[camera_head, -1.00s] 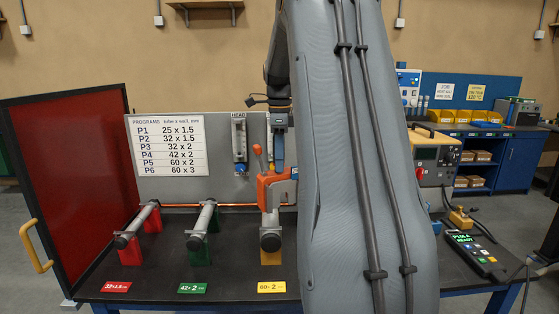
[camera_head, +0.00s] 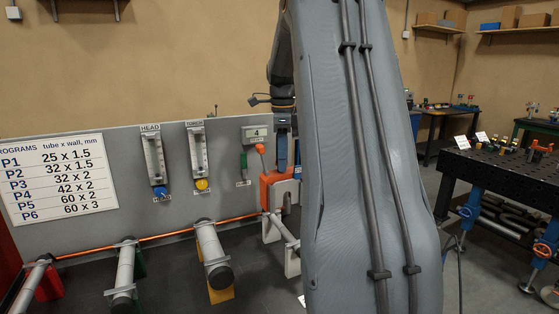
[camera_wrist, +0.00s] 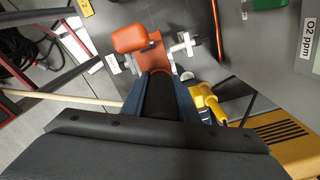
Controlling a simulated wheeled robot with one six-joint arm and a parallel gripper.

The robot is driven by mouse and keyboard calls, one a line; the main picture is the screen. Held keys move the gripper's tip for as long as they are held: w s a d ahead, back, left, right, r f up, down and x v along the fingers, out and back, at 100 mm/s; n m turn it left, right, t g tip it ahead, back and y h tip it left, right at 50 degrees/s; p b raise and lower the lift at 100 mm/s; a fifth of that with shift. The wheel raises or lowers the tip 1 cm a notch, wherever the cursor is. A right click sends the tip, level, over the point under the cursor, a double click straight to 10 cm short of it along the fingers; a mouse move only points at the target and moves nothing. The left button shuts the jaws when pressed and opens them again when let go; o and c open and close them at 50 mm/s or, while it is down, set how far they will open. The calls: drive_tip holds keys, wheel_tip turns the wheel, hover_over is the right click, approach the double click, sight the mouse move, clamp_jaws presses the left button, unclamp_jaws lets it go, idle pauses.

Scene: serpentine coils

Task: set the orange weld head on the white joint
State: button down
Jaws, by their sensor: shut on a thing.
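The orange weld head (camera_head: 271,192) is held by my gripper (camera_head: 283,162), whose blue fingers reach down to it from above. Its orange handle and body (camera_wrist: 152,58) show ahead of the fingers in the wrist view (camera_wrist: 165,88). The white joint, a short tube on white supports (camera_head: 292,262), lies just below and in front of the head. It also shows in the wrist view (camera_wrist: 186,46), close to the right of the head. I cannot tell whether the head touches or surrounds the tube. My arm hides what lies to the right.
The joints with yellow (camera_head: 221,290), green (camera_head: 139,264) and red (camera_head: 49,284) supports stand to the left. An orange-brown pipe (camera_head: 160,236) runs along the grey panel (camera_head: 100,225) behind. A dark slotted table (camera_head: 500,170) stands at the far right.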

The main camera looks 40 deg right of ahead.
sight(283, 174)
drive_tip(key=shift+s+d+f+b, duration=0.1)
drive_tip(key=shift+d+f+b, duration=0.05)
drive_tip(key=shift+f+b, duration=1.9)
drive_tip(key=shift+f+p, duration=0.35)
drive_tip(key=shift+f, duration=0.15)
drive_tip(key=shift+f+b, duration=0.7)
drive_tip(key=shift+f, duration=1.1)
drive_tip(key=shift+f+b, duration=0.65)
drive_tip(key=shift+f, duration=2.25)
idle(0.8)
